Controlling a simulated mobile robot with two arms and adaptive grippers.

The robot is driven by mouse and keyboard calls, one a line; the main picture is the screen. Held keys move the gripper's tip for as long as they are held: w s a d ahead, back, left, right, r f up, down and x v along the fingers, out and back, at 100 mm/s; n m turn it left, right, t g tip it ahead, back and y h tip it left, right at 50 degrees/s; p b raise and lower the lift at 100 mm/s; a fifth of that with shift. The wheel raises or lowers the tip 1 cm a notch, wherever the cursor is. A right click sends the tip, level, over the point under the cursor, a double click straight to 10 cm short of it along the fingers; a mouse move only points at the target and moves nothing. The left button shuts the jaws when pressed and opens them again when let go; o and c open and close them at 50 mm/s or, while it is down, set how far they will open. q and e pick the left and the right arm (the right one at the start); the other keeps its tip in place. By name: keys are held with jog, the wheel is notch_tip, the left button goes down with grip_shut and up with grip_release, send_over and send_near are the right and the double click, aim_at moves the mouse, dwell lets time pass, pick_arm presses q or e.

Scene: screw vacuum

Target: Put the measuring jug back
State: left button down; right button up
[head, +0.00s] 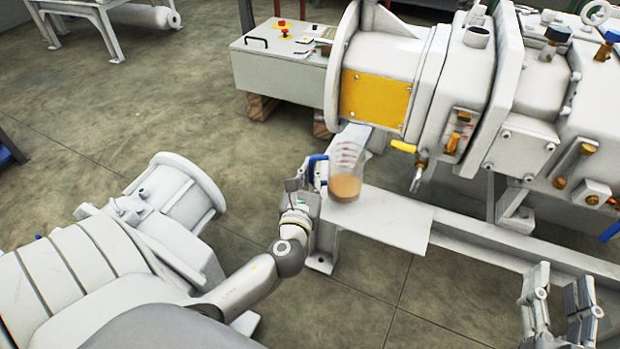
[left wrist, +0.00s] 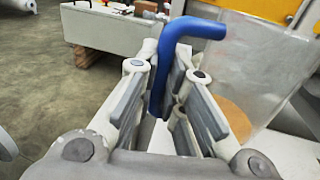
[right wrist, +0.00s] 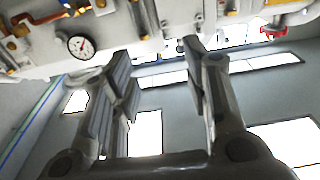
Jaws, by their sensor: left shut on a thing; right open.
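The clear measuring jug (head: 347,165) has a blue handle and brown liquid at its bottom. It is upright over the white shelf plate (head: 395,225) below the pump; I cannot tell whether it touches the plate. My left gripper (head: 308,177) is shut on the jug's handle. In the left wrist view the blue handle (left wrist: 160,75) stands between the fingers, and part of the clear jug wall (left wrist: 240,80) shows to its right. My right gripper (head: 562,300) is open and empty at the lower right. In the right wrist view its fingers (right wrist: 160,85) are apart.
The large white vacuum pump (head: 480,90) stands just behind and right of the jug, with a yellow-handled valve (head: 403,146) close to it. A grey control box (head: 275,65) on wooden blocks is behind left. The right part of the shelf plate is bare.

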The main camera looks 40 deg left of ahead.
aim_at(310, 180)
pick_arm(q)
jog(key=shift+w+a+f, duration=0.1)
jog(key=shift+w+a+f+b, duration=0.1)
jog(key=shift+a+f+b, duration=0.05)
jog(key=shift+f+b, duration=0.35)
jog(key=shift+w+a+f+b, duration=0.1)
jog(key=shift+f+b, duration=0.3)
jog(key=shift+f, duration=0.2)
jog(key=shift+s+f+b, duration=0.1)
jog(key=shift+f+b, duration=0.4)
jog(key=shift+f, duration=0.25)
pick_arm(e)
jog(key=s+r+t+y, duration=0.1)
jog(key=s+r+t, duration=0.1)
jog(key=r, duration=0.3)
jog(key=s+r+t+y, duration=0.1)
jog(key=s+r+t, duration=0.2)
jog(key=r+t, duration=0.2)
jog(key=shift+s+r+t+y, duration=0.3)
jog(key=shift+r+y, duration=0.1)
jog(key=shift+r, duration=0.3)
jog(key=shift+a, duration=0.1)
pick_arm(q)
jog(key=shift+f, duration=0.1)
jog(key=c, duration=1.9)
grip_release()
jog(key=shift+c, duration=0.2)
jog(key=o, duration=0.4)
pick_arm(e)
jog(key=shift+s+r, duration=0.1)
